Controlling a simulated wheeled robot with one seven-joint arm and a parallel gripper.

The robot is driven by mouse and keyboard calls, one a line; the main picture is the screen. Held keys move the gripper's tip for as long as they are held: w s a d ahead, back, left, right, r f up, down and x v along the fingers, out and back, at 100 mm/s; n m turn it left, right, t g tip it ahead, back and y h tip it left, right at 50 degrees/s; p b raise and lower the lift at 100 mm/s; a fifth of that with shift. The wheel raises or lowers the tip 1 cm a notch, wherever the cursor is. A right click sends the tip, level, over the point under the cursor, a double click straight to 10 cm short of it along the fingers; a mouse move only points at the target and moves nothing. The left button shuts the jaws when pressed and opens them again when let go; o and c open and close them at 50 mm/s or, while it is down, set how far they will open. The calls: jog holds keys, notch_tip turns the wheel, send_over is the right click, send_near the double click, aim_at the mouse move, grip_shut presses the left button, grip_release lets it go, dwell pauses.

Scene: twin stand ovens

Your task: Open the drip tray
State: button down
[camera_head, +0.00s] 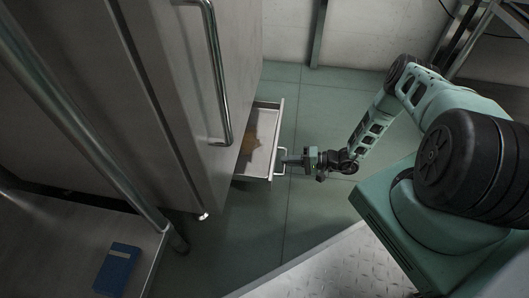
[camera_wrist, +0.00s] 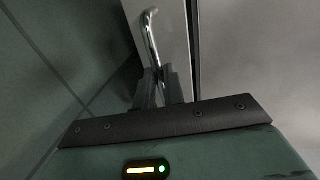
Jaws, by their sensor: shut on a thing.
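The drip tray (camera_head: 265,152) is a shallow metal drawer low on the oven stand. It is pulled partly out, and a brownish stain shows on its floor. Its front panel carries a small chrome handle (camera_wrist: 150,38). My gripper (camera_head: 287,160) is level with the tray front, to its right, with its fingers at the handle. In the wrist view the gripper's fingers (camera_wrist: 163,86) are closed around the lower part of the handle. The back of the tray is hidden by the oven body.
The oven (camera_head: 165,70) with a long vertical door handle (camera_head: 218,75) stands above the tray. A metal shelf (camera_head: 60,235) with a blue book-like object (camera_head: 118,268) is at lower left. Green tiled floor (camera_head: 315,115) is clear between the tray and my base.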

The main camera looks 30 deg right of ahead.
jog(key=f+v, duration=0.2)
jog(key=v, duration=1)
jog(key=shift+s+d+f+p, duration=0.25)
jog(key=shift+d+p, duration=0.1)
jog(key=c, duration=1.5)
grip_release()
jog(key=p+v, duration=0.3)
jog(key=v, duration=1.4)
jog(key=shift+s+d+p, duration=0.1)
jog(key=shift+d+p, duration=0.1)
jog(key=shift+p, duration=0.1)
